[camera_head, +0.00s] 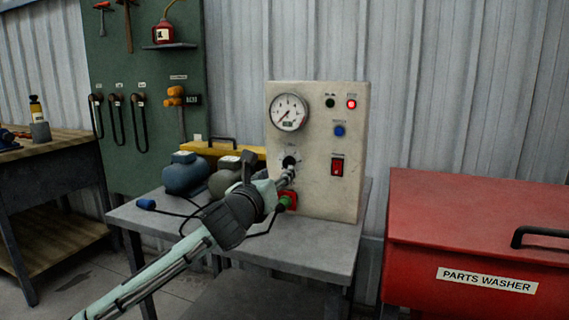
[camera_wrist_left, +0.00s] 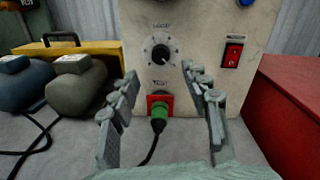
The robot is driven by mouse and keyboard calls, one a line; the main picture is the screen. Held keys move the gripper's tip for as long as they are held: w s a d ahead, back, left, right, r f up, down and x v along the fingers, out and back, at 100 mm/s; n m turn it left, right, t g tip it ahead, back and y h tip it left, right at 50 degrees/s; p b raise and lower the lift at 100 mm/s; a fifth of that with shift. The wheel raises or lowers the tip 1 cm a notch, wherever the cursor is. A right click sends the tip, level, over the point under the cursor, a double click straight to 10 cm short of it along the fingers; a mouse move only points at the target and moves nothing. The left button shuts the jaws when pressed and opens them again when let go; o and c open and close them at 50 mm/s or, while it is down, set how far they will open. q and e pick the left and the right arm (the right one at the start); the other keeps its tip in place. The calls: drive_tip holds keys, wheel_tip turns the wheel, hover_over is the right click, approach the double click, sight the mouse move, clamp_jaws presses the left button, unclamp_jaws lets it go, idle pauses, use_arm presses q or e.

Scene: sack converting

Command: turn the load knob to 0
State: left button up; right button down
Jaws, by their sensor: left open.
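The load knob (camera_wrist_left: 160,55) is a black round knob on a pale dial, low on the cream control panel (camera_head: 329,196). In the head view the knob (camera_head: 289,162) is partly covered by my left gripper (camera_head: 287,175). A round gauge (camera_head: 288,112) sits above the knob. My right gripper is not in view.
A green plug (camera_wrist_left: 159,115) with a black cable sits in a red socket (camera_wrist_left: 151,99) below the knob. A red rocker switch (camera_head: 337,166) is to its right. Motors (camera_head: 185,174) and a yellow case (camera_wrist_left: 96,50) stand left on the grey table (camera_head: 290,250). A red parts washer (camera_head: 470,225) stands right.

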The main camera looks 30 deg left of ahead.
sight(287, 164)
use_arm(q)
drive_tip(key=x, duration=0.6)
drive_tip(key=shift+w+p, duration=0.3)
drive_tip(key=shift+w, duration=0.05)
drive_tip(key=shift+w+a, duration=0.1)
drive_tip(key=shift+w, duration=0.2)
drive_tip(key=shift+c, duration=0.7)
clamp_jaws()
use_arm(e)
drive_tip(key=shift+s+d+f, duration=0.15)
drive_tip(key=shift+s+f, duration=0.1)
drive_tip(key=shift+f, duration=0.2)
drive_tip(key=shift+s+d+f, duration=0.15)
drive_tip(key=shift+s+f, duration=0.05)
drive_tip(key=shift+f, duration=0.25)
